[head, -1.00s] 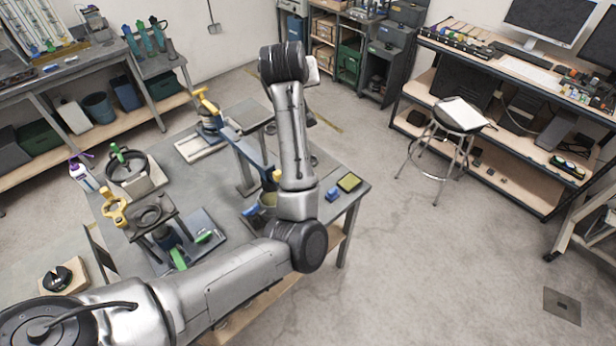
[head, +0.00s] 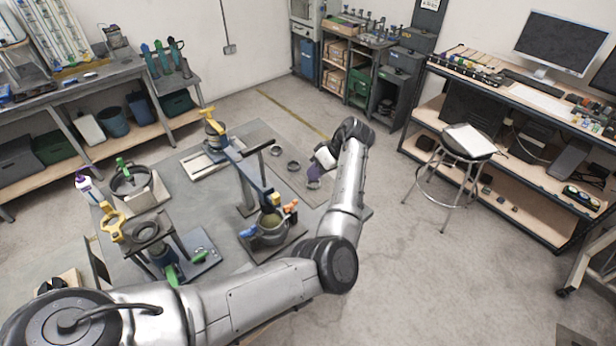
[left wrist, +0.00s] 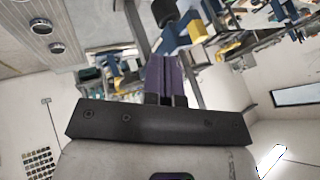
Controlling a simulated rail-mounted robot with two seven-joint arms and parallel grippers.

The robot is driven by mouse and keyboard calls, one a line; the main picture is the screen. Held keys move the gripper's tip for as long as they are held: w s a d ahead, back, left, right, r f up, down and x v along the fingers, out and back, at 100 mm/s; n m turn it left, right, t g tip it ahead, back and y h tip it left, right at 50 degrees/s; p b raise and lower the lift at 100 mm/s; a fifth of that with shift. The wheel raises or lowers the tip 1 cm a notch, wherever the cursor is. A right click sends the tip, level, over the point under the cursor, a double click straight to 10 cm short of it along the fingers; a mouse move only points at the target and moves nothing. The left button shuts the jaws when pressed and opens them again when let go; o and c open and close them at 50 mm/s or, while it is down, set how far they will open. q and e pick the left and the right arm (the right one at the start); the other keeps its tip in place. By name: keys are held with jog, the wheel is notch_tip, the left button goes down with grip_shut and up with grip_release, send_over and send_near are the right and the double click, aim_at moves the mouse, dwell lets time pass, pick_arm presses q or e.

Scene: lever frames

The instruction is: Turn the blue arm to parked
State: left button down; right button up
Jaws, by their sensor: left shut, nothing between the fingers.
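The fixture has a blue handle (head: 249,232) and orange parts (head: 290,206). Blue and yellow parts (left wrist: 178,44) show beyond the fingertips there; contact cannot be told. My right gripper is not in view.
A green-handled pot (head: 130,182), a yellow-handled stand (head: 112,222) and green levers (head: 172,272) stand to the left. A stool (head: 470,141) is off to the right; the floor between is clear.

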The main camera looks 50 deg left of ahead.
pick_arm(q)
jog(key=s+a+f+p, duration=0.2)
jog(key=s+f+p, duration=0.1)
jog(key=s+f, duration=0.3)
jog(key=shift+s+a+f, duration=0.3)
jog(key=shift+s, duration=0.75)
